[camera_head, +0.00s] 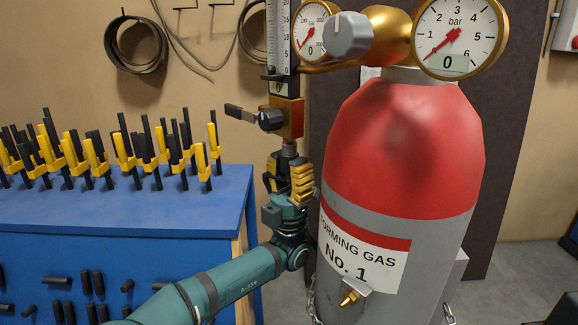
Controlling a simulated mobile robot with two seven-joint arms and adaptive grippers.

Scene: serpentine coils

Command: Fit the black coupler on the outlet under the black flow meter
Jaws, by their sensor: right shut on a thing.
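The black flow meter (281,45) stands upright left of the cylinder, with a clear scaled tube. Below it is a brass block (288,116) with a black lever valve. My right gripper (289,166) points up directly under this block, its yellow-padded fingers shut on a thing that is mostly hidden. A short dark grey piece (289,150) shows between the fingertips and the block. I cannot tell whether it is the outlet or the black coupler, or whether the two are joined. My left gripper is not in view.
A red and grey gas cylinder (400,150) stands close to the right of my gripper, with gauges (459,36) and a regulator knob on top. A blue bench (120,210) with several yellow-black clamps is at left. Coiled hoses (136,45) hang on the wall.

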